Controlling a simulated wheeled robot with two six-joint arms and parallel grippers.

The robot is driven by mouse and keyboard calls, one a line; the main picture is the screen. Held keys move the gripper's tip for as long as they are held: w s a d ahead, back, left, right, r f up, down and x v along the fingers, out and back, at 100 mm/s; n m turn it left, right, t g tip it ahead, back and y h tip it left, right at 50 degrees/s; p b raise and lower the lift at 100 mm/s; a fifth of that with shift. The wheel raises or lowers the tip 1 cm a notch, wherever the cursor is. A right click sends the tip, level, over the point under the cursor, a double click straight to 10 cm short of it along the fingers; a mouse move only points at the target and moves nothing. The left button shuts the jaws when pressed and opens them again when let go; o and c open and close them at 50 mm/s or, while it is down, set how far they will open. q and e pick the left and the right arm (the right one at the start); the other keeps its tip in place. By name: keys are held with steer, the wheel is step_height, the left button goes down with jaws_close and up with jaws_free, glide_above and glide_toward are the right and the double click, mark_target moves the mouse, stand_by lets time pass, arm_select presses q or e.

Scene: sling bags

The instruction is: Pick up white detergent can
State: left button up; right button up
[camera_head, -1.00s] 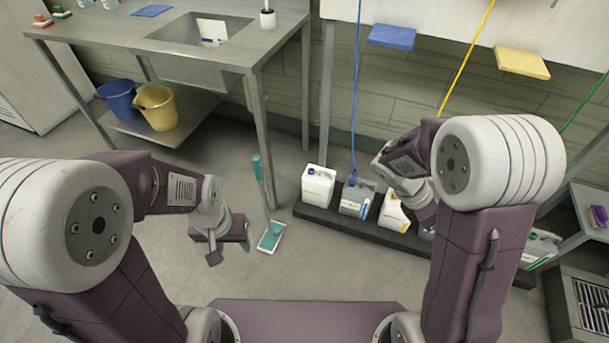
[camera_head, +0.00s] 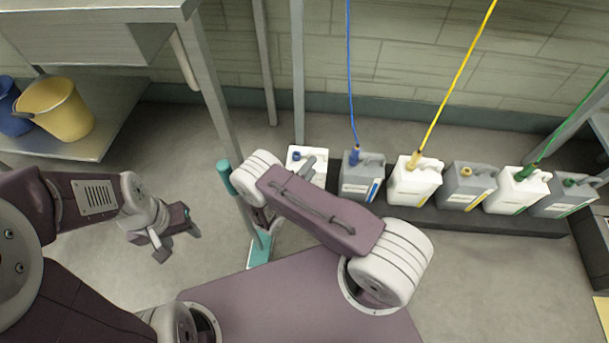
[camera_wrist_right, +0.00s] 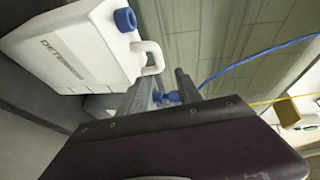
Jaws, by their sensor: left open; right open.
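A white can with a blue cap (camera_head: 307,165) stands at the left end of the row, partly covered by my right arm. In the right wrist view the white can (camera_wrist_right: 85,50) is large at upper left, with its handle close to the fingers. My right gripper (camera_wrist_right: 162,88) is open there, its fingers beside the handle; I cannot tell whether they touch it. In the head view my right forearm hides most of that gripper. My left gripper (camera_head: 163,243) is open and empty over the floor at left, well away from the cans.
Blue, yellow and green hoses rise from caps. A teal-handled tool (camera_head: 226,177) and a table leg stand at left.

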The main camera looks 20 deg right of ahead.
mark_target(321, 154)
steer(key=b+x, duration=0.2)
steer(key=x, duration=0.2)
steer(key=b+x, duration=0.3)
steer(key=x, duration=0.2)
steer(key=shift+a+f+b, duration=0.1)
steer(key=shift+f+b, duration=0.05)
steer(key=shift+b, duration=0.2)
steer(key=shift+w, duration=0.1)
jaws_close()
stand_by(0.9)
